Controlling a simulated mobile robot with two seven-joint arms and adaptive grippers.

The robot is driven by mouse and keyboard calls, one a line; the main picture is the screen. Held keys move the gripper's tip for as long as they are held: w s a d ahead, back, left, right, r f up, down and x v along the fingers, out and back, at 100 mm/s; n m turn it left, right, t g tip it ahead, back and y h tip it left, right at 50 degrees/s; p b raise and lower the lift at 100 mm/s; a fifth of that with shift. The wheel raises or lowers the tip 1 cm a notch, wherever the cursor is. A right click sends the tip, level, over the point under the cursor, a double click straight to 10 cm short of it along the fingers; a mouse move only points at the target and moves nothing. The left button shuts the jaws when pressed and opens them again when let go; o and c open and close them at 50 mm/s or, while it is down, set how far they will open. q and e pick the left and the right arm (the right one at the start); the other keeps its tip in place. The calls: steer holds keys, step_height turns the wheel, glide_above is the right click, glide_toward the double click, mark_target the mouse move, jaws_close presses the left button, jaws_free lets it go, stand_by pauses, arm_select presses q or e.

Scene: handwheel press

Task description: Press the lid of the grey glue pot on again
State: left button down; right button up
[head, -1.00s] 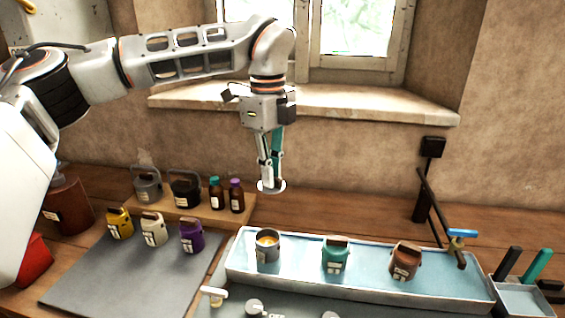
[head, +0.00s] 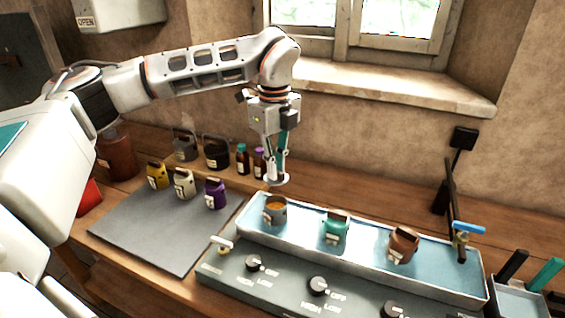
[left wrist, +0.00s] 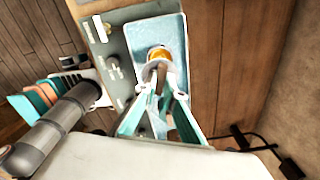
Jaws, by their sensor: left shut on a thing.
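The grey glue pot (head: 275,215) stands upright at the left end of the water bath (head: 372,262), its top open and amber glue showing inside. My left gripper (head: 276,172) is shut on a pale round lid (head: 279,181). It holds the lid in the air, just above and behind the pot in the head view, apart from it. In the left wrist view the pot's amber opening (left wrist: 158,54) shows just beyond my left fingers (left wrist: 156,80); the lid is hard to make out there. My right gripper is not in view.
A teal pot (head: 335,230) and a brown pot (head: 403,247) share the bath. A tap (head: 462,238) stands at its right end. Yellow, white and purple pots line the back of the grey mat (head: 165,232), which is otherwise clear. Knobs (head: 318,286) sit in front of the bath.

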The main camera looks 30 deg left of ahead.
mark_target(276, 185)
arm_select(q)
steer(key=shift+f, duration=0.2)
steer(key=shift+a+f, duration=0.1)
steer(key=shift+f, duration=0.65)
step_height(276, 185, down, 2)
steer(key=shift+f, duration=0.1)
steer(key=shift+f+b, duration=0.4)
steer(key=shift+f, duration=0.4)
steer(key=shift+f+b, duration=0.35)
steer(key=shift+b, duration=0.1)
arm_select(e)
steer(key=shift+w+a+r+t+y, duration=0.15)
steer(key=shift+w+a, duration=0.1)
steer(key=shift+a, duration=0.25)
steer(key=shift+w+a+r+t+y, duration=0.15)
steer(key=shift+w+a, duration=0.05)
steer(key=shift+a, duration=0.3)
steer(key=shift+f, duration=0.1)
